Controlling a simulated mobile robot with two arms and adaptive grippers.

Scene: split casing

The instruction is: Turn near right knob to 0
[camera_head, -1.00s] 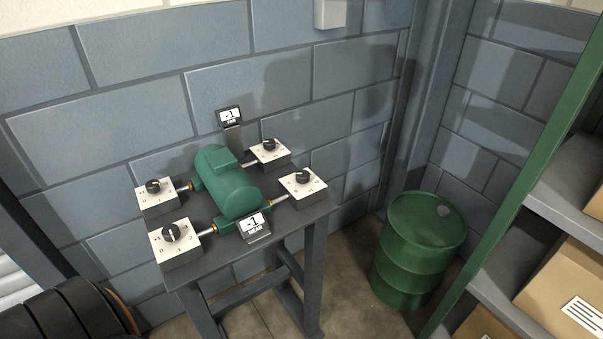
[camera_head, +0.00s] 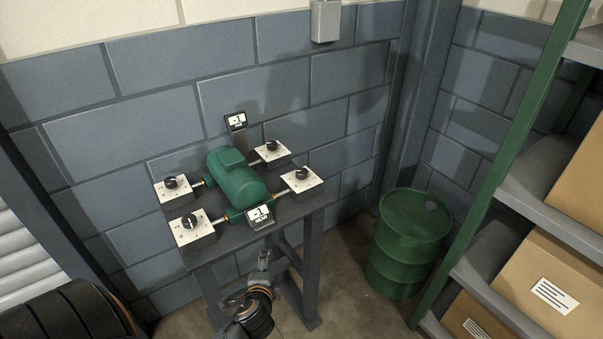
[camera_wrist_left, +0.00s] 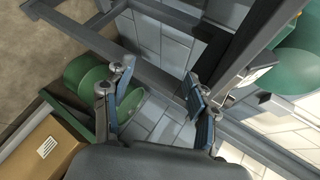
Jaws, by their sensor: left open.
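The near right knob (camera_head: 302,173) is a black dial on a white box at the right end of the small table (camera_head: 215,249). A green rounded casing (camera_head: 235,180) stands among the several knob boxes. The near display (camera_head: 260,218) and the far display (camera_head: 236,121) each seem to read -1. My left gripper (camera_head: 264,262) is below the table top, in front of it, well apart from the knob. In the left wrist view, its fingers (camera_wrist_left: 158,76) are spread and empty. The knob cannot be made out there. My right gripper is out of view.
A green drum (camera_head: 408,240) stands on the floor right of the table. A green-framed shelf (camera_head: 483,180) with cardboard boxes (camera_head: 535,280) is at the right. A block wall is close behind the table. Table legs and braces are near my left gripper.

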